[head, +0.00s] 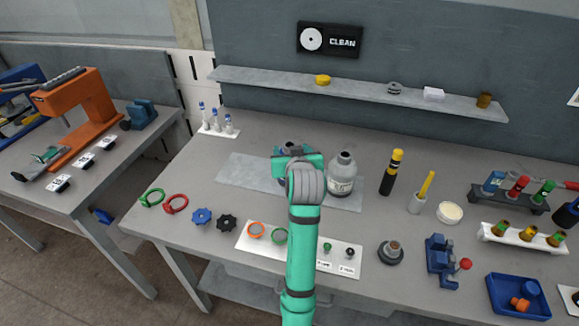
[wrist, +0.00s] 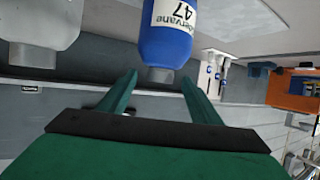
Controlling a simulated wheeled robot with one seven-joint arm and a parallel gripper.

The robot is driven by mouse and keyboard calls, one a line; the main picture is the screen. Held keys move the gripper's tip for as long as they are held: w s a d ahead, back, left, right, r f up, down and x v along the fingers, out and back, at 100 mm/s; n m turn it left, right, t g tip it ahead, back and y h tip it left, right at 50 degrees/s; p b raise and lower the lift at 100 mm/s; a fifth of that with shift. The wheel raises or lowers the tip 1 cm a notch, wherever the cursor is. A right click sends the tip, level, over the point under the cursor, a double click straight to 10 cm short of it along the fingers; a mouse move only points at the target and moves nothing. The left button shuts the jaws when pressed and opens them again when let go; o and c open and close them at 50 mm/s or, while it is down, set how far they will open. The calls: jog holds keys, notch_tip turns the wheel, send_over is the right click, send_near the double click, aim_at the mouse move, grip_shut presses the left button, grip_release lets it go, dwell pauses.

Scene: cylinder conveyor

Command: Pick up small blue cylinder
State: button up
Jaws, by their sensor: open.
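A blue cylindrical bottle (wrist: 167,35) with a white label reading 47 and a grey cap shows at the top of the wrist view. My gripper (wrist: 158,80) is open. Its green fingers point at the bottle, and the cap lies between the fingertips in the picture; I see no contact. In the head view my gripper (head: 298,160) is over the grey mat (head: 245,172) and hides most of what stands behind it. A small blue cylinder (head: 493,181) also stands in the rack at the right; I cannot tell which one the task names.
A large grey bottle (head: 342,173) stands close to the right of my gripper. A black-and-yellow cylinder (head: 391,172) stands further right. A wall shelf (head: 360,91) runs behind. A white sheet (head: 340,269) with rings and knobs lies in front. The mat's left part is clear.

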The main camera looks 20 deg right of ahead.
jog(key=x, duration=0.4)
jog(key=shift+a, duration=0.1)
jog(key=shift+c, duration=0.6)
grip_shut()
